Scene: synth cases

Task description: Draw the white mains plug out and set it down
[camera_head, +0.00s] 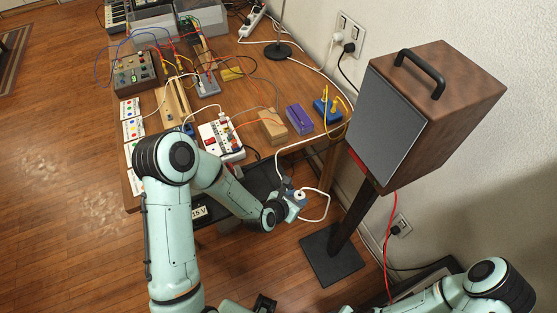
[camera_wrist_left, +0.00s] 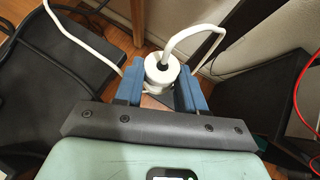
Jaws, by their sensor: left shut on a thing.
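My left gripper (camera_head: 294,200) is in front of the table's near right corner, between it and the speaker stand. In the left wrist view its two blue fingers (camera_wrist_left: 160,88) are shut on a white mains plug (camera_wrist_left: 162,68). The plug's round back end faces the camera, and its white cord loops up and away. The plug also shows small at the fingertips in the head view (camera_head: 300,194). Its pin end is hidden, and I see no socket around it. My right arm shows at the lower right; its gripper is not in view.
A wall socket (camera_head: 350,33) holds a white plug (camera_head: 338,38) and a black one. A lower socket (camera_head: 401,224) has a black plug. The speaker (camera_head: 440,110) stands close right on a black stand (camera_head: 345,255). A white socket box (camera_head: 222,137) and instruments crowd the wooden table.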

